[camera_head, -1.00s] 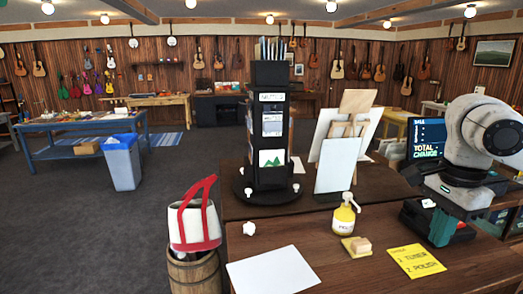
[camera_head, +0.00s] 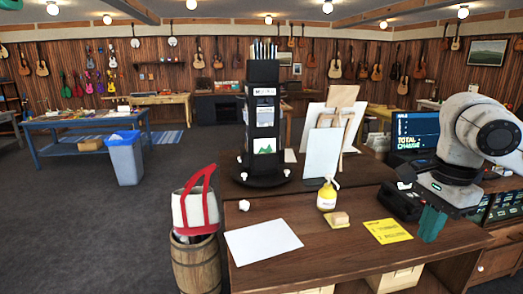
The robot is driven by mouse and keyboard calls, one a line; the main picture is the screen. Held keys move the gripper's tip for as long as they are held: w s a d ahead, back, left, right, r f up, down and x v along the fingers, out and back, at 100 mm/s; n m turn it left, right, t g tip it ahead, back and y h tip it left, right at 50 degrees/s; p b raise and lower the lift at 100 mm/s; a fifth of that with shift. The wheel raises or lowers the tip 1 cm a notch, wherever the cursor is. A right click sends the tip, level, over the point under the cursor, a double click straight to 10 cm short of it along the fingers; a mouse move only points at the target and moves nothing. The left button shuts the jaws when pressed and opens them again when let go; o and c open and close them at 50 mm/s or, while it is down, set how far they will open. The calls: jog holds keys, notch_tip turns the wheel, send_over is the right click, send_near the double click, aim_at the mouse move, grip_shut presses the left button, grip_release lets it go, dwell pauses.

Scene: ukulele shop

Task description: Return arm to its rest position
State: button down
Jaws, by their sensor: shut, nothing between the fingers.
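My arm reaches in from the right edge, over the right part of the dark wooden counter (camera_head: 285,271). My gripper (camera_head: 431,226) hangs at its end with teal fingers pointing down, shut and empty. It is to the right of the yellow note (camera_head: 388,231) and in front of the black card terminal (camera_head: 401,205). I cannot tell its exact height above the counter.
A white sheet (camera_head: 262,241), crumpled paper (camera_head: 244,205), yellow pump bottle (camera_head: 327,195) and small block on a yellow sponge (camera_head: 341,219) lie on the counter. Behind stand a black rack (camera_head: 263,120) and register screen (camera_head: 416,131).

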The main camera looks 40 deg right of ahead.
jog(key=w+a+f+n+t+y+b, duration=0.15)
jog(key=w+a+n+t, duration=0.35)
jog(key=w, duration=0.6)
jog(key=w+a+f+n+t+y+b, duration=0.1)
jog(key=w+a+n+t+y, duration=0.15)
jog(key=w+a+n, duration=0.45)
jog(key=w+a+f, duration=0.6)
jog(key=f, duration=0.2)
jog(key=s+a+f+n+g+b, duration=0.15)
jog(key=s+a+f, duration=0.3)
jog(key=f, duration=0.55)
jog(key=s+a+f+n+g, duration=0.1)
jog(key=s+a+f+n, duration=0.3)
jog(key=f, duration=0.6)
jog(key=s+d+f+n+g+h, duration=0.1)
jog(key=s+f+n+g+h, duration=0.1)
jog(key=s+f, duration=0.4)
jog(key=s+d+f+n+g+h+b, duration=0.1)
jog(key=s+f, duration=0.5)
jog(key=s, duration=0.6)
jog(key=shift+n+g+h, duration=0.6)
jog(key=shift+n+g, duration=0.2)
jog(key=shift+n, duration=0.25)
